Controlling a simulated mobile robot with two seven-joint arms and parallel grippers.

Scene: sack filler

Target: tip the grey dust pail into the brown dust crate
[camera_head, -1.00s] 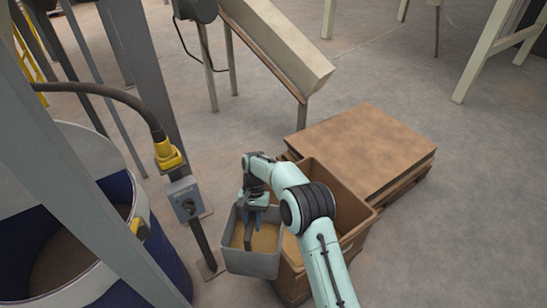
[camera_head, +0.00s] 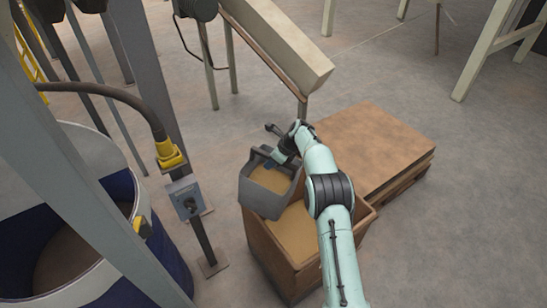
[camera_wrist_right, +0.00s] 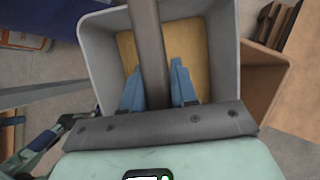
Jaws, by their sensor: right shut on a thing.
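The grey dust pail (camera_head: 262,198) is tilted in the head view, with tan dust inside it. It is held over the left back part of the brown dust crate (camera_head: 276,250), which has tan dust in it. My right gripper (camera_head: 284,162) is shut on the pail's handle bar. In the right wrist view the blue fingers (camera_wrist_right: 158,85) close on the dark bar across the pail (camera_wrist_right: 95,40), and the crate wall (camera_wrist_right: 262,85) shows at the right.
A stack of brown boards on a pallet (camera_head: 375,150) stands right behind the crate. A control box on a post (camera_head: 187,200) is close to the pail's left. A large blue and white drum (camera_head: 170,265) and grey frame beams fill the left. A chute (camera_head: 280,45) slopes behind.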

